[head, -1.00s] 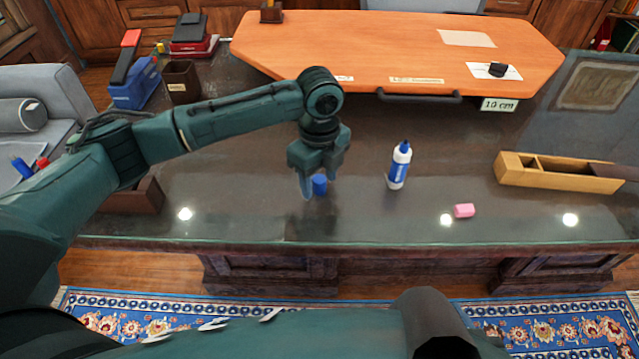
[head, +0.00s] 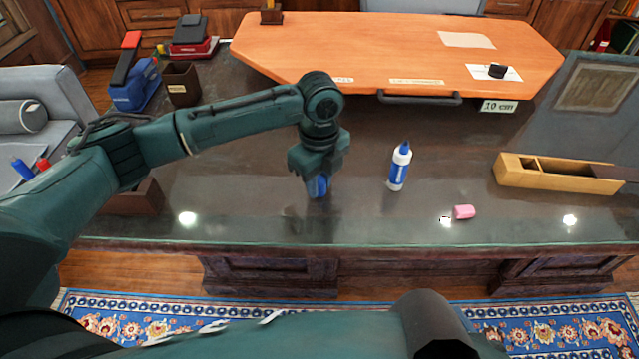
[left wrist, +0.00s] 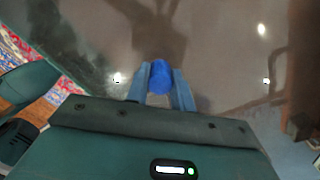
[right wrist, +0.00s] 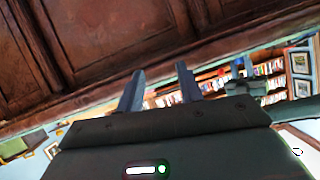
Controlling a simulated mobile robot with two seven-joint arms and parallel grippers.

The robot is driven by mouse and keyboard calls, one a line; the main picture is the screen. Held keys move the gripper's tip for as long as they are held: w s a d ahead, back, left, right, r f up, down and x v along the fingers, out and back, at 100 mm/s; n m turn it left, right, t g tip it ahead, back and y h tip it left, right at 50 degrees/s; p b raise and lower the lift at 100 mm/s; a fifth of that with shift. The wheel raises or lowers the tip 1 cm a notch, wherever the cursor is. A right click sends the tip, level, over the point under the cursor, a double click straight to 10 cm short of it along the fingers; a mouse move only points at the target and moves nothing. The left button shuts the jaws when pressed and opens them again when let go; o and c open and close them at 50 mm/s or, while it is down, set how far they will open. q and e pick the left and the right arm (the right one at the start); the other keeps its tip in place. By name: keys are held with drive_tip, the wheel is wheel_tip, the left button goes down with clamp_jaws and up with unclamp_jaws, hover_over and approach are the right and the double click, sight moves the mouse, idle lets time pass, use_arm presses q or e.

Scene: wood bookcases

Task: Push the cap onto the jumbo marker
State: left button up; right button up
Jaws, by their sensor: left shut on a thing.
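The jumbo marker (head: 399,167) stands upright on the dark desk, white with a blue label and a blue tip pointing up. The blue cap (head: 320,187) is to its left, between the fingers of my left gripper (head: 318,190), low over the desk surface. In the left wrist view the cap (left wrist: 160,78) sits between the two fingers (left wrist: 160,92), which are shut on it. Whether the cap still touches the desk is hard to tell. My right gripper (right wrist: 160,88) shows only in the right wrist view, fingers apart and empty, away from the desk top.
A pink eraser (head: 464,212) lies right of the marker near the front edge. A wooden tray (head: 556,176) is further right. A raised orange board (head: 400,50) with a dark handle (head: 419,97) stands behind. A dark box (head: 133,197) is left of my gripper. Desk between cap and marker is clear.

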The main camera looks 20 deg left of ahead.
sight(320, 180)
use_arm(q)
drive_tip(key=shift+r+p, duration=0.65)
drive_tip(key=shift+r, duration=4.35)
